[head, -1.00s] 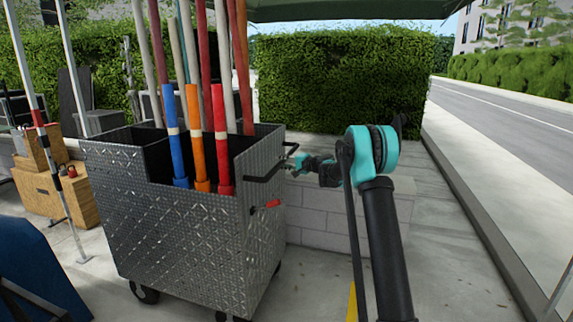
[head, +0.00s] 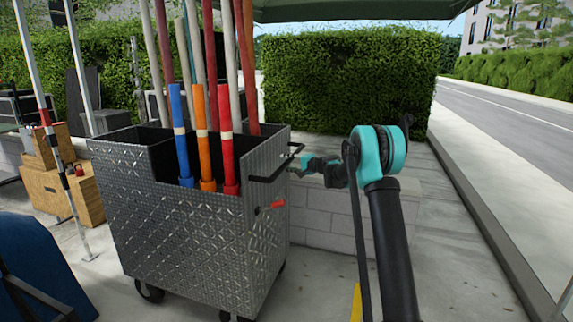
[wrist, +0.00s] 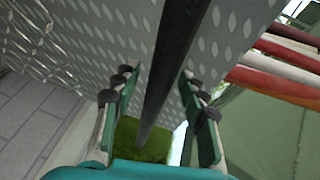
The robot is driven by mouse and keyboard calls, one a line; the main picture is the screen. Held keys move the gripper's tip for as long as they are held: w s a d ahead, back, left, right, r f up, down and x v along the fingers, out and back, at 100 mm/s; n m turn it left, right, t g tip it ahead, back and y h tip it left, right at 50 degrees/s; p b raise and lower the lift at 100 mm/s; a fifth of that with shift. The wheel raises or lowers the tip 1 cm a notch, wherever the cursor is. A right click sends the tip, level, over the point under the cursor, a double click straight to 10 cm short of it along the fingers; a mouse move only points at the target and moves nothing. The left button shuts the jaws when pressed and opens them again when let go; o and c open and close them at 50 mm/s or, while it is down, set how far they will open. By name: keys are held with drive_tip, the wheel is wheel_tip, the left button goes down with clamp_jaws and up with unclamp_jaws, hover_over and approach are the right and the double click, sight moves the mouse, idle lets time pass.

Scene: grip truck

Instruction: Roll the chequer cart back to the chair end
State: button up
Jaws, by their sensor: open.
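The chequer cart (head: 190,230) is a silver diamond-plate box on dark wheels, left of centre in the head view. Several long poles and blue, orange and red tubes stand in it. A dark handle bar (head: 268,176) sticks out of its right end. My gripper (head: 300,163) is at this bar. In the wrist view the bar (wrist: 180,50) runs between the two fingers of my gripper (wrist: 156,76), which are apart, with gaps beside it. A blue fabric thing with a dark frame (head: 40,265), possibly a chair, is at the lower left.
A low block wall (head: 325,218) stands behind the cart's right end, with a hedge (head: 345,80) beyond. Wooden boxes (head: 75,195) and a striped pole (head: 65,180) stand left of the cart. Paving lies open at right, up to a kerb (head: 470,215).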

drive_tip(key=v, duration=1.1)
drive_tip(key=shift+s, duration=0.2)
drive_tip(key=shift+d, duration=0.15)
drive_tip(key=s+d+f+n+g+h, duration=0.2)
drive_tip(key=s+d+f+h, duration=0.2)
drive_tip(key=s, duration=1.4)
drive_tip(key=s+d+f+n+g+h, duration=0.2)
drive_tip(key=s+d+f+h, duration=0.2)
drive_tip(key=s, duration=1.4)
drive_tip(key=s+d+f+n+g+h, duration=0.1)
drive_tip(key=s+d+f+h, duration=0.3)
drive_tip(key=s, duration=1.5)
drive_tip(key=d+f+n, duration=0.1)
drive_tip(key=d+f, duration=0.2)
drive_tip(key=f, duration=0.4)
drive_tip(key=shift+n+g, duration=0.4)
